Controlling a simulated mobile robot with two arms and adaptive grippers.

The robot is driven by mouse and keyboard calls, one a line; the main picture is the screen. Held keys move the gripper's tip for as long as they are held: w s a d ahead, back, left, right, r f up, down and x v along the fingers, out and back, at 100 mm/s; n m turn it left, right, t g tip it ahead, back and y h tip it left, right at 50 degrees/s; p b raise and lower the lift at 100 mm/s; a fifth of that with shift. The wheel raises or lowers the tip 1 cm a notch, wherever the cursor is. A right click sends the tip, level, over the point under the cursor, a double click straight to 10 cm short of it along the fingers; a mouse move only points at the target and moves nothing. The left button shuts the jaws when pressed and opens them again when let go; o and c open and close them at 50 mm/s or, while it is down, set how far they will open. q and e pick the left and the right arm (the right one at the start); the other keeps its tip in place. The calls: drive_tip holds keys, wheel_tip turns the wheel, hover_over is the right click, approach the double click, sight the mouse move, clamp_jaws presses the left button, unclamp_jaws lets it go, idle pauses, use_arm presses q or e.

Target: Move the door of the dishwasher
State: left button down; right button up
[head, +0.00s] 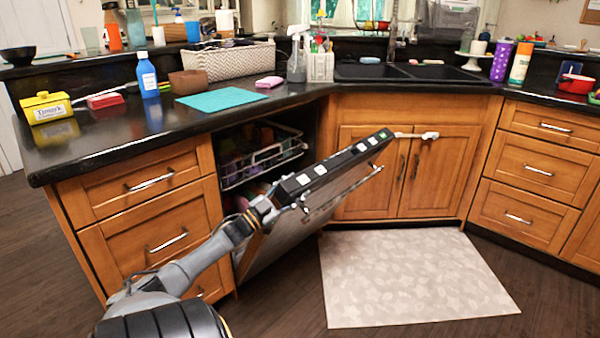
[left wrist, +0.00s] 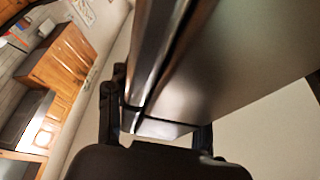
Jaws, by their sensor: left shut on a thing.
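The dishwasher door (head: 303,212) is partly open and tilted outward in the head view. Its black top edge with white buttons (head: 335,164) faces up, and a metal bar handle (head: 345,192) runs along its front. My left gripper (head: 270,208) is at the near end of the door and shut on it; the exact contact is hard to see. In the left wrist view the door (left wrist: 235,60) passes between the fingers of the left gripper (left wrist: 155,125). The dishwasher's rack (head: 262,160) holds dishes and shows behind the door. My right gripper is not in view.
Wooden drawers (head: 150,237) stand left of the dishwasher. Sink cabinets (head: 400,170) with a white towel or handle piece (head: 428,136) are to the right. A patterned mat (head: 410,278) lies on the floor. The dark counter (head: 130,135) above carries several items. Floor around the mat is clear.

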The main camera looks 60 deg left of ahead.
use_arm(q)
drive_tip(key=shift+a+r, duration=0.15)
drive_tip(key=c, duration=0.5)
unclamp_jaws()
drive_tip(key=shift+s+f, duration=0.1)
drive_tip(key=shift+f, duration=0.1)
drive_tip(key=shift+s+f, duration=0.15)
drive_tip(key=shift+s, duration=0.2)
drive_tip(key=v, duration=1.1)
